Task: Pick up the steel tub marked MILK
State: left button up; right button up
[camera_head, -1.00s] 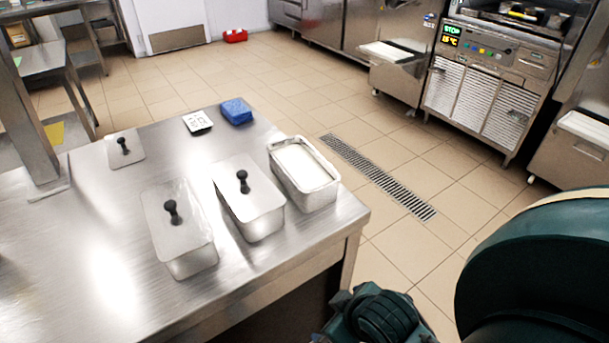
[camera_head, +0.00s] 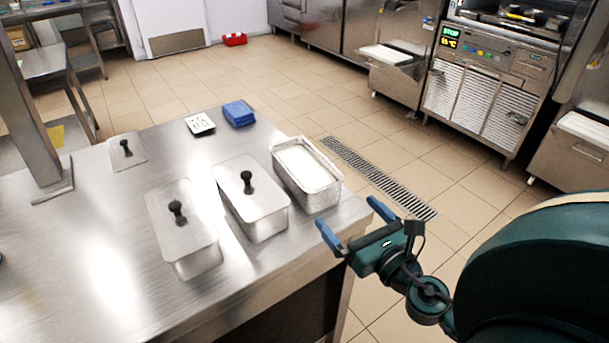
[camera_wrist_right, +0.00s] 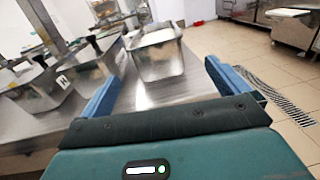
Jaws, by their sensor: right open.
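Three steel tubs stand in a row on the steel table. The open tub (camera_head: 318,199) on the right holds something white. The middle lidded tub (camera_head: 264,226) and the left lidded tub (camera_head: 197,262) have black knobs. In the right wrist view, the open tub (camera_wrist_right: 158,68) shows between the fingers, and a lidded tub at the left (camera_wrist_right: 30,98) bears a partly readable dark mark. I cannot read MILK on any tub. My right gripper (camera_head: 346,212) is open and empty off the table's right edge, apart from the tubs. My left gripper is not in view.
A loose lid (camera_head: 127,151), a white labelled item (camera_head: 200,124) and a blue cloth-like stack (camera_head: 238,113) lie farther back on the table (camera_head: 80,225). A steel post (camera_head: 42,140) rises at the left.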

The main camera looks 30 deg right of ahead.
aim_at(328, 191)
jog(key=w+p, duration=0.2)
jog(key=w, duration=0.5)
jog(key=shift+w+p, duration=0.3)
jog(key=shift+w, duration=0.05)
jog(key=shift+w+a+r, duration=0.1)
jog(key=shift+w+r, duration=0.05)
jog(key=shift+w, duration=0.05)
jog(key=w, duration=0.1)
jog(key=w+p, duration=0.1)
jog(key=w, duration=0.2)
jog(key=shift+w+a+r+p, duration=0.15)
jog(key=shift+r+p, duration=0.2)
jog(key=shift+p, duration=0.05)
jog(key=shift+w, duration=0.3)
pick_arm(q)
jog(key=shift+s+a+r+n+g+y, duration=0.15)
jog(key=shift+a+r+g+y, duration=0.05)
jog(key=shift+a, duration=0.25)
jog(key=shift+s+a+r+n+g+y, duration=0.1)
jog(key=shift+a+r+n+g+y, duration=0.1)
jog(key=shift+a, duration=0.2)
pick_arm(e)
jog(key=shift+f, duration=0.1)
jog(key=c, duration=1.2)
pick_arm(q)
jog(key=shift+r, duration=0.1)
pick_arm(e)
jog(key=shift+r, duration=0.2)
jog(key=shift+c, duration=0.3)
